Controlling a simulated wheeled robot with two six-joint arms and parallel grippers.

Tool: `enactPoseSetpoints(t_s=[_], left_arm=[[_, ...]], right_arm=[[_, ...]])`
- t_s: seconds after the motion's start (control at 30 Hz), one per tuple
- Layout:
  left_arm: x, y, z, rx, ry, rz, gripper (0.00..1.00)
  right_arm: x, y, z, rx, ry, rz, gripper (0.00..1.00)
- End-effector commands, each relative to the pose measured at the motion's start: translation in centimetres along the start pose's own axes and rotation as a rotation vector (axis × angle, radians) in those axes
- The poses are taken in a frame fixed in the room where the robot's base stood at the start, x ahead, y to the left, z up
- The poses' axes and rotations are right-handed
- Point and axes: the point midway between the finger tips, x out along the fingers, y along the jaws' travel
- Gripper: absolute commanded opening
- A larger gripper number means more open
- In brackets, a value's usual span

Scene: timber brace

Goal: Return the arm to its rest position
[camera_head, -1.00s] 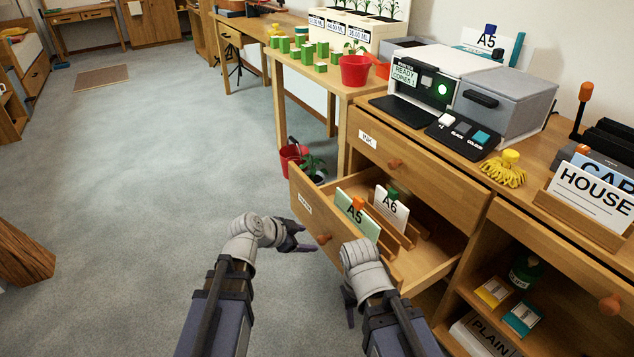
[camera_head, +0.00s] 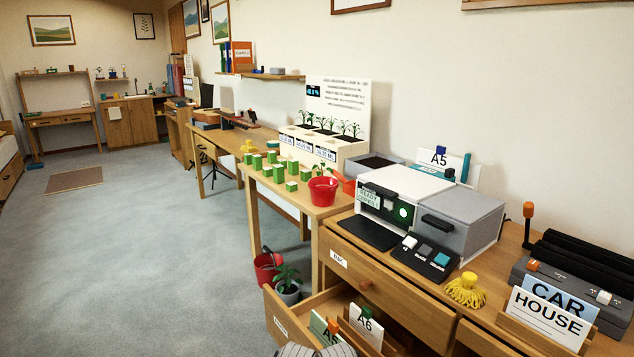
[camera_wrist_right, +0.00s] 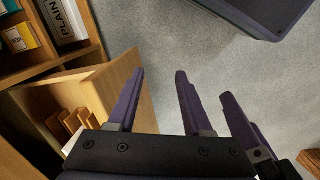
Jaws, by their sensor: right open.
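My right gripper (camera_wrist_right: 165,85) shows in the right wrist view with its dark fingers spread apart and nothing between them. It hangs over the grey floor, beside the open wooden drawer (camera_wrist_right: 115,85). In the head view only a grey, ribbed piece of my arm shows at the bottom edge, in front of the open drawer (camera_head: 290,305); the fingers there are out of frame. My left gripper is in neither current view.
The open drawer holds A5 and A6 cards (camera_head: 366,325). A printer (camera_head: 410,200) stands on the desk, with a yellow tassel-like object (camera_head: 466,292) beside it. A red bucket (camera_head: 267,267) and potted plant (camera_head: 287,290) stand on the floor.

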Motion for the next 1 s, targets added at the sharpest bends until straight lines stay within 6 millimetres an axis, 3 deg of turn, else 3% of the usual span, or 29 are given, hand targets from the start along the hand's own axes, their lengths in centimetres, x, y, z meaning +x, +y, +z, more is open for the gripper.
enactPoseSetpoints(t_s=[0.03, 0.17, 0.7, 0.9, 1.0], left_arm=[[-2.5, -0.3, 0.1, 0.0, 0.001, 0.001, 0.71], [-6.2, -0.6, 0.3, -0.001, 0.001, 0.002, 0.71], [-24.2, -2.4, 1.4, -0.007, 0.001, 0.007, 0.71], [-30.0, -3.0, 1.8, -0.01, 0.0, 0.008, 0.71], [-32.0, -3.2, 1.9, -0.011, 0.0, 0.008, 0.71]], right_arm=[[-2.5, 0.2, 0.1, 0.001, 0.0, 0.0, 0.5], [-6.2, 0.6, 0.4, 0.002, -0.001, -0.001, 0.5], [-24.2, 2.4, 1.4, 0.009, -0.002, -0.004, 0.5], [-30.0, 2.9, 1.8, 0.012, -0.003, -0.005, 0.5], [-32.0, 3.1, 1.9, 0.013, -0.003, -0.006, 0.5]])
